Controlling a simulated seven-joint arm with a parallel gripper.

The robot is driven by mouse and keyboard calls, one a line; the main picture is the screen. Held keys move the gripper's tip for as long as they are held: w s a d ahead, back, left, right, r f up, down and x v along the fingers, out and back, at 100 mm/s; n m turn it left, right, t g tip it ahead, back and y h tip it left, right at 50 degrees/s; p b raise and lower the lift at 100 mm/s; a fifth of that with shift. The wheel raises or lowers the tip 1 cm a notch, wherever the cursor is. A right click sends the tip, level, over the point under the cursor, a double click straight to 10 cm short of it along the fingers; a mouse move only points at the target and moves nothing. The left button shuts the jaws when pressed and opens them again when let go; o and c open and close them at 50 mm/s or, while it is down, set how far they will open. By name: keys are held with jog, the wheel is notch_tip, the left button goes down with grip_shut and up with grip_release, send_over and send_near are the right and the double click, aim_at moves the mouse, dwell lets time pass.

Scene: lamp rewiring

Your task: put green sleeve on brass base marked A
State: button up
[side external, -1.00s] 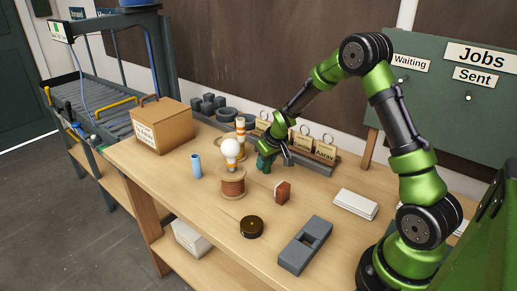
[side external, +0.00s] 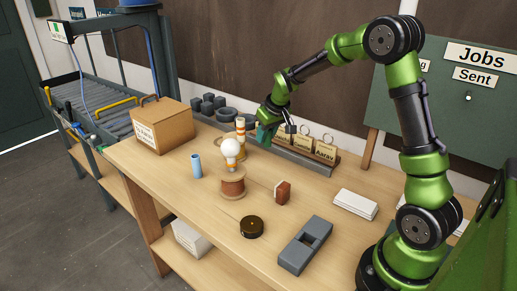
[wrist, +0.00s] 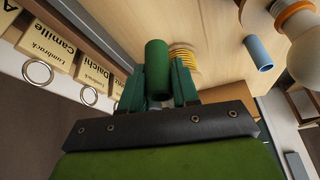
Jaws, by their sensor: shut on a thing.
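My gripper (wrist: 158,88) is shut on the green sleeve (wrist: 157,68), a dark green tube that sticks out beyond the fingertips in the wrist view. In the side view my gripper (side external: 264,136) is raised above the back of the bench, in front of the name cards. A yellow, brass-like ribbed piece (wrist: 184,58) shows just beyond the sleeve, apart from it and partly hidden by a finger. I cannot read a mark A on any base.
A cardboard box (side external: 162,125), name cards (side external: 325,150), a dark disc (side external: 252,227) and a grey block (side external: 305,246) surround the work area.

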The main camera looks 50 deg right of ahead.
notch_tip(320, 180, up, 5)
jog(key=shift+r, duration=0.15)
jog(key=s+a+r+n+y, duration=0.1)
jog(key=s+a+n, duration=0.1)
jog(key=a, duration=0.4)
jog(key=s+a+r+n+y, duration=0.1)
jog(key=s+a+n, duration=0.15)
jog(key=a, duration=0.45)
jog(key=n+y, duration=0.1)
jog(key=n, duration=0.3)
send_over(243, 222)
jog(key=d, duration=0.2)
jog(key=f, duration=0.6)
jog(key=s+f, duration=0.1)
jog(key=f, duration=0.3)
jog(key=a+f, duration=0.1)
jog(key=f, duration=0.4)
jog(key=shift+s+a, duration=0.1)
jog(key=shift+s, duration=0.15)
jog(key=o, duration=0.6)
jog(key=shift+f, duration=0.1)
jog(key=o, duration=0.4)
jog(key=shift+o, duration=0.2)
